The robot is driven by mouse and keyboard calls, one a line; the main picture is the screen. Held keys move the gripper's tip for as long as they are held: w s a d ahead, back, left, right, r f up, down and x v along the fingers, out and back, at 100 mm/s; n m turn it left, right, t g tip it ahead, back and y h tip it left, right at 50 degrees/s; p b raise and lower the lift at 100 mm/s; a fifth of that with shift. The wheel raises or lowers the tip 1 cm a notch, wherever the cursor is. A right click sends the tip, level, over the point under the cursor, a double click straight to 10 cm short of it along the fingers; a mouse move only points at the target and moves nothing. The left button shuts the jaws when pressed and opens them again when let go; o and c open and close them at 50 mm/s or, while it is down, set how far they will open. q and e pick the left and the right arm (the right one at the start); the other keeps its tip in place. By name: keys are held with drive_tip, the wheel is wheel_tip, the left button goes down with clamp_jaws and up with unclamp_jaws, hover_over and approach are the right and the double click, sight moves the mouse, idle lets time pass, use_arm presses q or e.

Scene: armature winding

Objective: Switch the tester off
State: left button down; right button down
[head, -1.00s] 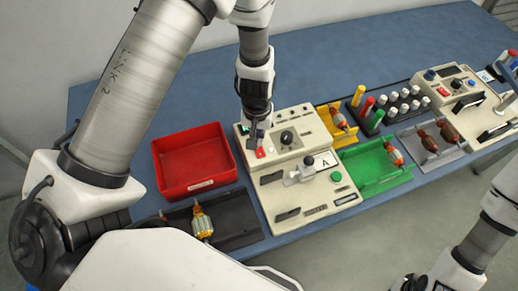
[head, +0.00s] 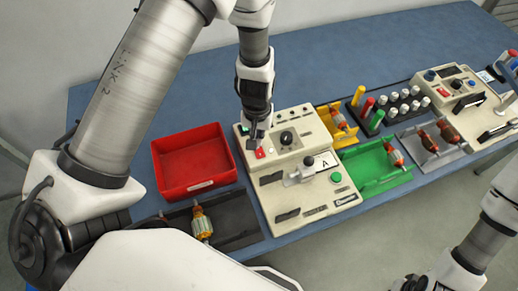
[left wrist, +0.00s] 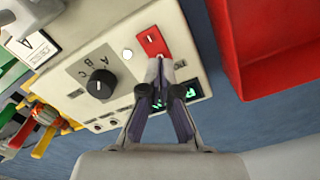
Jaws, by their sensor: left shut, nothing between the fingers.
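In the left wrist view the red switch (left wrist: 152,42) lies just beyond my fingertips, beside a small white lamp, and a green display shows partly behind the fingers. My left gripper (head: 253,142) is shut and empty, its tips at the near edge of the switch (left wrist: 158,62). I cannot tell whether they touch it. My right gripper (head: 410,284) is partly cut off at the bottom edge.
A red bin (head: 193,160) stands left of the tester, with a dark tray (head: 236,217) holding an armature in front of it. Yellow (head: 324,112) and green (head: 378,178) trays sit to the right. A second beige device (head: 466,105) stands farther right.

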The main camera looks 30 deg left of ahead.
use_arm(q)
drive_tip(key=shift+f+b, duration=0.9)
drive_tip(key=shift+f, duration=0.3)
idle(0.3)
drive_tip(key=shift+r, duration=0.1)
wheel_tip(320, 180, up, 7)
drive_tip(key=p, duration=0.6)
idle(0.4)
